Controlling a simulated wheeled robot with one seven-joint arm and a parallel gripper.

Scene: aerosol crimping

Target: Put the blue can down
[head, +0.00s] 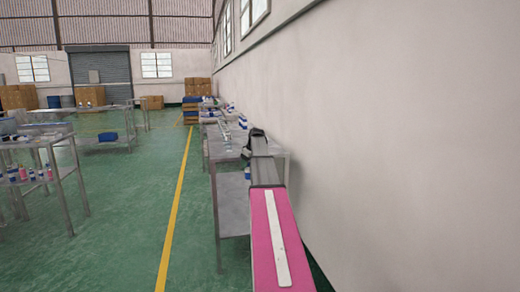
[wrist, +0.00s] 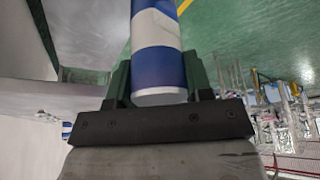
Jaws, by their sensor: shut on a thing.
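The blue can (wrist: 157,60), with a white band and a pale end, fills the upper middle of the wrist view. My gripper (wrist: 158,82) is shut on it, with a green finger against each side. The can's far end runs out of the top of the picture. In the head view my arm reaches forward along the right wall, and its dark end is over or beside a grey metal table (head: 222,150).
Several small blue and white items (head: 242,122) stand farther along the table row by the wall. A metal rack (head: 75,165) with bottles stands at the left. The green floor with a yellow line (head: 180,190) is clear between them. The wall (head: 380,130) is close on the right.

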